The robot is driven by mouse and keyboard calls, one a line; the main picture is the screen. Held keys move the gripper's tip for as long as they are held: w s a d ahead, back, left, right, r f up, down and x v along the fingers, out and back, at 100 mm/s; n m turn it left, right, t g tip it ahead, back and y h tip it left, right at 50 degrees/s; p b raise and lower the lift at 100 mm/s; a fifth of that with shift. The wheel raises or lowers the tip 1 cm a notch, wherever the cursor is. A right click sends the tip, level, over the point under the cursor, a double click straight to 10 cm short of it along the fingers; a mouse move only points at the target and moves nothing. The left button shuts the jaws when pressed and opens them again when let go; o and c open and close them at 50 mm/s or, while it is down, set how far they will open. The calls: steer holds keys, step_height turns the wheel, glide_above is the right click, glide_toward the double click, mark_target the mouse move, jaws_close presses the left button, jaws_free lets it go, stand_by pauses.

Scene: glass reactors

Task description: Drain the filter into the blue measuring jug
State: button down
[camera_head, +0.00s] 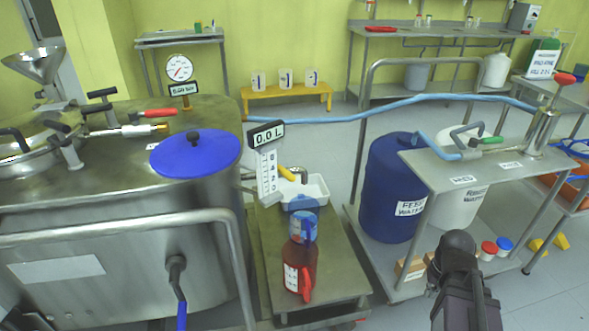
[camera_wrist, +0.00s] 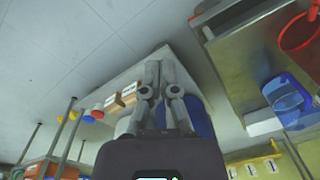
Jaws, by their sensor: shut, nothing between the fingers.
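The blue measuring jug (camera_head: 303,223) stands upright on a low steel bench, behind a red jug (camera_head: 300,268) that partly hides it. A yellow-handled valve (camera_head: 288,174) sits behind the blue jug at the side of the large steel vessel (camera_head: 200,225). I cannot tell for certain which part is the filter. In the wrist view my gripper (camera_wrist: 160,68) is shut and empty, pointing over the floor and a low shelf. The blue jug (camera_wrist: 287,97) is well to its right there, clear of the fingers. In the head view my arm is at the lower right; my fingertips do not show clearly.
A display reading 0.0 L (camera_head: 265,133) stands above a level scale. A white tray (camera_head: 309,190) lies behind the blue jug. A steel cart (camera_head: 478,172) with a blue drum (camera_head: 390,190) and a hose stands right of the bench. Open floor lies at the lower right.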

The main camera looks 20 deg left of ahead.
steer(key=w+a+r+n+y+p, duration=0.1)
steer(key=w+a+r+y, duration=0.3)
steer(key=a, duration=0.7)
steer(key=w+a+r+n+y+p, duration=0.2)
steer(key=w+a+r+y, duration=0.3)
steer(key=w+a+r, duration=0.4)
steer(key=w+a+r+n+g+y+p, duration=0.1)
steer(key=w+a+r+y+p, duration=0.3)
steer(key=w+a+r, duration=0.3)
steer(key=w+a, duration=0.3)
steer(key=a, duration=0.3)
steer(key=shift+w+a+n+y, duration=0.3)
steer(key=shift+w+a+y, duration=0.05)
steer(key=shift+a+y, duration=0.05)
steer(key=b, duration=0.3)
glide_toward(281, 170)
steer(key=w+a, duration=0.3)
steer(key=s+a+f+b, duration=0.2)
steer(key=shift+s+a+f, duration=0.1)
steer(key=shift+s+f, duration=0.15)
steer(key=shift+d+t, duration=0.3)
